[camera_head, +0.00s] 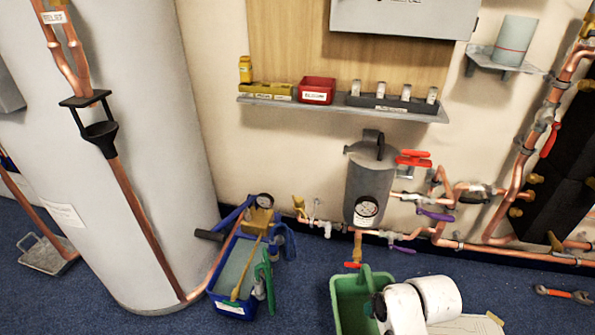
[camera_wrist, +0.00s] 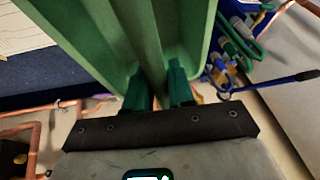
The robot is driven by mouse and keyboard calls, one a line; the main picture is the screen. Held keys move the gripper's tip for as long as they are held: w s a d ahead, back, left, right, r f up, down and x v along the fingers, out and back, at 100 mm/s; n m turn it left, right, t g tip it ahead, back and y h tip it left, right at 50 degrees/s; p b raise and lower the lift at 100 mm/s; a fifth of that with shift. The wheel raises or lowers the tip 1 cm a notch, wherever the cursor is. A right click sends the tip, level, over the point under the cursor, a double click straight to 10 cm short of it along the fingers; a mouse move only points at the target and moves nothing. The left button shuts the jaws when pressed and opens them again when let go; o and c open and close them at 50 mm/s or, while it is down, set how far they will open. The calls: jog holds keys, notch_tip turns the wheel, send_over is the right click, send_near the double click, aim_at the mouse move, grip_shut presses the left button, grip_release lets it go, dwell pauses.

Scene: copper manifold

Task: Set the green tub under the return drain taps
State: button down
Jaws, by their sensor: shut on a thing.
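The green tub (camera_head: 343,299) is at the bottom middle of the head view, in front of the grey vessel, its raised end tab toward the wall. White rounded parts of my arm cover its right side. In the wrist view the tub (camera_wrist: 85,30) fills the top middle. My gripper (camera_wrist: 160,78) is shut on the tub's end, one finger on each side. I cannot tell whether the tub touches the floor. Taps with a red lever (camera_head: 352,265) and purple levers (camera_head: 404,249) sit low on the copper pipes beyond it. No readable label marks the return drain taps.
A blue crate (camera_head: 233,306) with hoses and a gauge stands left of the tub, beside the white cylinder (camera_head: 130,150). A pale sheet (camera_head: 468,325) lies at the bottom right. A wrench (camera_head: 563,294) lies farther right. Blue floor is open between the crate and tub.

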notch_tip(320, 180, up, 2)
jog(key=shift+s+p, duration=0.15)
jog(key=shift+p, duration=0.75)
jog(key=a+r+p+v, duration=0.1)
jog(key=a+p+v, duration=0.1)
jog(key=p+v, duration=1.1)
jog(key=w+a+p+v, duration=0.1)
jog(key=a+p+v, duration=0.2)
jog(key=p+v, duration=1)
jog(key=shift+r+p, duration=0.65)
jog(key=shift+p, duration=0.9)
jog(key=shift+w+a, duration=0.15)
jog(key=shift+a, duration=0.05)
jog(key=shift+d, duration=0.15)
